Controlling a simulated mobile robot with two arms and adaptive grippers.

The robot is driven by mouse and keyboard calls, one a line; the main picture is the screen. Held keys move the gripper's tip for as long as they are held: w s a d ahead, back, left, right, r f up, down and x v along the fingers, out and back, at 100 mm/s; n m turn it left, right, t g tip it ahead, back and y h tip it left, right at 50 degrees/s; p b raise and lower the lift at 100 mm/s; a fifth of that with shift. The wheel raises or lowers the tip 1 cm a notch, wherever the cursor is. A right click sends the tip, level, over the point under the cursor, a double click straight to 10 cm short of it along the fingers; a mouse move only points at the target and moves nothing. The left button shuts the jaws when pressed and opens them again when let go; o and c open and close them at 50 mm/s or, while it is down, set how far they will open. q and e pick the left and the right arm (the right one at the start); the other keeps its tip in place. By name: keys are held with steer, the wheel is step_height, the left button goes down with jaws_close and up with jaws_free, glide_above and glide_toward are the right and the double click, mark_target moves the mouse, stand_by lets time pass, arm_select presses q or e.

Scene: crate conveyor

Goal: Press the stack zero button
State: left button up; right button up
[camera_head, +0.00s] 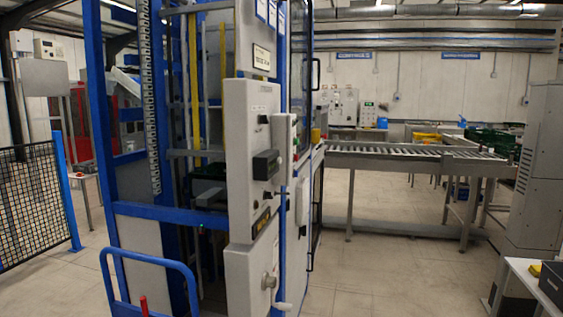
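A tall blue-framed machine (160,215) stands left of centre. On its front is a light grey control cabinet (240,120) with a dark device (266,164) and small controls whose labels are too small to read. A narrow box (281,140) on the cabinet's right side has small buttons, seen almost edge-on. I cannot tell which control is the stack zero button. A lower grey box (248,280) carries a round knob (269,281). Neither of my grippers is in view.
A roller conveyor (400,157) runs right from the machine, with green crates (490,138) at its far end. A blue-railed cart (150,262) stands at front left. A mesh fence (30,205) is at left, a grey cabinet (540,160) at right. Floor between is clear.

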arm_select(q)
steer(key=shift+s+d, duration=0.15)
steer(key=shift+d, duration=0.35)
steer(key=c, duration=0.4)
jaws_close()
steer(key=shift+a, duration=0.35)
